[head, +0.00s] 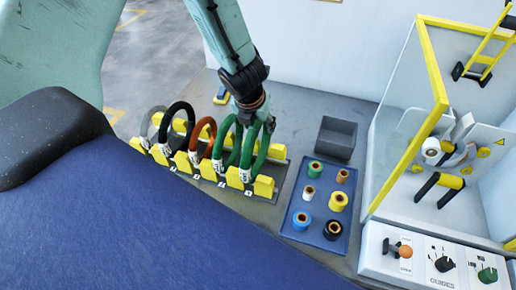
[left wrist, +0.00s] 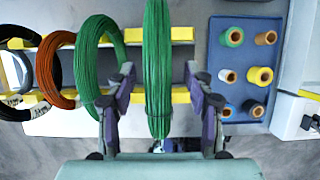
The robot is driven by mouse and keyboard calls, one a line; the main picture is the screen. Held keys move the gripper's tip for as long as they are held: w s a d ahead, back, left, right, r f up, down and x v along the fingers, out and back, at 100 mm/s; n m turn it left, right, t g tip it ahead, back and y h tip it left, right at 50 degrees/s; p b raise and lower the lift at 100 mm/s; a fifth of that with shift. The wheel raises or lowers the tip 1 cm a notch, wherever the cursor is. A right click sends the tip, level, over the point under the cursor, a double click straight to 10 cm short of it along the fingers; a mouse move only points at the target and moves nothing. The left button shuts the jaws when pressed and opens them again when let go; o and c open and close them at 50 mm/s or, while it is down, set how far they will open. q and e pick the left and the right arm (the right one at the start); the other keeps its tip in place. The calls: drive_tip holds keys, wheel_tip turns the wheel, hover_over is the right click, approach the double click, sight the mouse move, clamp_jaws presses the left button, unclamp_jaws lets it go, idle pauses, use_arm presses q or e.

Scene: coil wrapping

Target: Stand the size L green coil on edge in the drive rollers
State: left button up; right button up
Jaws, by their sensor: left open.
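Two green coils stand on edge at the right end of the rack: the right green coil (head: 262,152) and the left green coil (head: 219,142). Their size labels are too small to read. My left gripper (head: 252,112) is above the right green coil. In the left wrist view, my left gripper (left wrist: 161,84) is open, with one finger on each side of the green coil (left wrist: 158,50); the fingers look apart from it. The drive rollers (head: 440,184), dark with a yellow part, are inside the machine at the right, empty.
The yellow-block rack (head: 263,187) also holds orange, black and grey coils left of the green ones. A blue tray (head: 296,238) of tape rolls and a grey bin (head: 336,138) stand to its right. The machine has a yellow-framed clear guard (head: 436,75) and a control panel (head: 420,262).

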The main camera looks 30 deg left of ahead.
use_arm(q)
drive_tip(key=shift+a, duration=0.4)
drive_tip(key=shift+c, duration=0.4)
drive_tip(key=shift+d+r, duration=0.15)
drive_tip(key=shift+d, duration=0.4)
drive_tip(key=c, duration=0.6)
drive_tip(key=shift+s+a, duration=0.15)
drive_tip(key=shift+a, duration=0.25)
clamp_jaws()
drive_tip(key=shift+d, duration=0.3)
drive_tip(key=shift+a, duration=0.1)
